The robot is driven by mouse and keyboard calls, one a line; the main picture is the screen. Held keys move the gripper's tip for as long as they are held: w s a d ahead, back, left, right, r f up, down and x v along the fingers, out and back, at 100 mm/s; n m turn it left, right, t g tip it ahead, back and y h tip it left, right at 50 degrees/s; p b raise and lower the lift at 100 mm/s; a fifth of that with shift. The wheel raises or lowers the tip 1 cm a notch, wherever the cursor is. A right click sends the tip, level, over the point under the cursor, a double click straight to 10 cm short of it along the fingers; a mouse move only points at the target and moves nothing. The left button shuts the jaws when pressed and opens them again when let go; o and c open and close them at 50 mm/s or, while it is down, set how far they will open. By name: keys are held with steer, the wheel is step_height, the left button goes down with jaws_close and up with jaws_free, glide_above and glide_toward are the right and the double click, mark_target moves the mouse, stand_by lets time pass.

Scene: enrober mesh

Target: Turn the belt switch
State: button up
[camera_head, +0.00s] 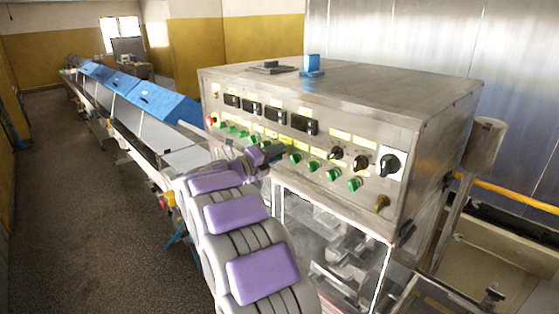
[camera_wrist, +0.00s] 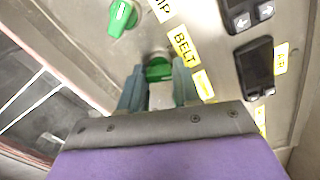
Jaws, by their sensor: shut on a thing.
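The belt switch (camera_wrist: 159,70) is a green rotary knob on the metal panel, just beside a yellow label (camera_wrist: 184,46) reading BELT. In the wrist view my gripper (camera_wrist: 158,82) has one finger on each side of this knob and is shut on it. In the head view my gripper (camera_head: 269,153) is against the front of the control cabinet (camera_head: 420,120); the knob in its grasp is hidden there. The knob's exact angle is hard to tell, as the fingers cover part of it.
Another green knob (camera_wrist: 122,17) is close by in the wrist view. More green switches (camera_head: 333,174) and black knobs (camera_head: 388,165) line the panel to the right. A glass-fronted opening (camera_head: 335,245) lies below the panel. A conveyor with blue covers (camera_head: 150,100) runs off at left.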

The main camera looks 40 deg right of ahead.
steer(key=shift+w+a+n, duration=0.2)
steer(key=shift+a+n, duration=0.05)
steer(key=shift+n, duration=0.95)
steer(key=n+p, duration=0.2)
steer(key=p, duration=0.1)
steer(key=shift+r+n, duration=0.1)
steer(key=shift+n, duration=0.2)
steer(key=n+p, duration=0.4)
steer(key=n, duration=0.1)
steer(key=shift+f+p, duration=0.25)
steer(key=shift+p, duration=0.15)
steer(key=shift+s+f, duration=0.1)
steer(key=shift+f, duration=0.1)
